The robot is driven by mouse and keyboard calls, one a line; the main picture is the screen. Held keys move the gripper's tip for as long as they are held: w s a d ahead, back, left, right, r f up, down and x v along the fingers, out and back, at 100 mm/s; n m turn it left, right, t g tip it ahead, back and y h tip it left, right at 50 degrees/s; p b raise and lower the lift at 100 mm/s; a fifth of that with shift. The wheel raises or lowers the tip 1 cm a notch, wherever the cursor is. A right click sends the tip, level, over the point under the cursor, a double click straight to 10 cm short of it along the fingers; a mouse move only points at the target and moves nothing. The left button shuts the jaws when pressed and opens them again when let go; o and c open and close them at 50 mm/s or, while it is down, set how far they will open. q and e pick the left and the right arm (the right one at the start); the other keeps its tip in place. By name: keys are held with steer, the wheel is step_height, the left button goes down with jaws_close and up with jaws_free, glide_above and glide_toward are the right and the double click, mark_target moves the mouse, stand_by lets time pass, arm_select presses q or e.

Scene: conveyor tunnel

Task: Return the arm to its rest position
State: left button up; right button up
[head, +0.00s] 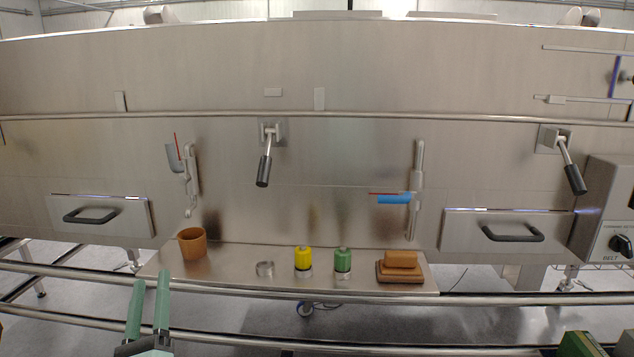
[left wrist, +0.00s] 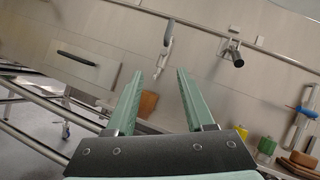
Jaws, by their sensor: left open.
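My left gripper (head: 151,278) reaches in from the lower left in the head view. Its two pale green fingers point up and stand apart, with nothing between them. In the left wrist view the gripper (left wrist: 160,73) is also open and empty, and its fingers point toward the steel wall. In the head view it is in front of the lower rails, below and left of the brown cup (head: 193,244). In the left wrist view the cup (left wrist: 147,103) shows just behind the left finger, partly hidden. My right gripper cannot be made out.
A steel shelf (head: 225,272) holds a metal ring (head: 265,269), a yellow bottle (head: 303,260), a green bottle (head: 342,261) and a brown block (head: 400,266). Rails (head: 240,289) run in front. Levers (head: 264,170) and drawer handles (head: 90,216) stick out from the wall.

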arm_select(q)
steer(key=s+d+f+n+g+h, duration=0.2)
steer(key=s+f+n+g, duration=0.3)
steer(key=f, duration=0.6)
steer(key=d+f+n+g+h, duration=0.1)
steer(key=f+n+g, duration=0.35)
steer(key=f, duration=0.75)
steer(key=s+d+f+n+g+h, duration=0.2)
steer(key=s+d+f+n+h, duration=0.1)
steer(key=s+d+f+n, duration=0.35)
steer(key=s+d+f+n+g+h, duration=0.25)
steer(key=s+f+n, duration=0.35)
steer(key=s+n, duration=0.3)
step_height(320, 180, up, 14)
steer(key=s+a+p, duration=0.2)
steer(key=p, duration=1.6)
steer(key=shift+s+f+n+y, duration=0.15)
steer(key=shift+f+n+y, duration=0.05)
steer(key=shift+n+y, duration=0.15)
arm_select(e)
step_height(320, 180, up, 14)
steer(key=d, duration=0.2)
steer(key=shift+d+m+t+h, duration=0.3)
steer(key=shift+d+h, duration=0.1)
steer(key=shift+f, duration=0.1)
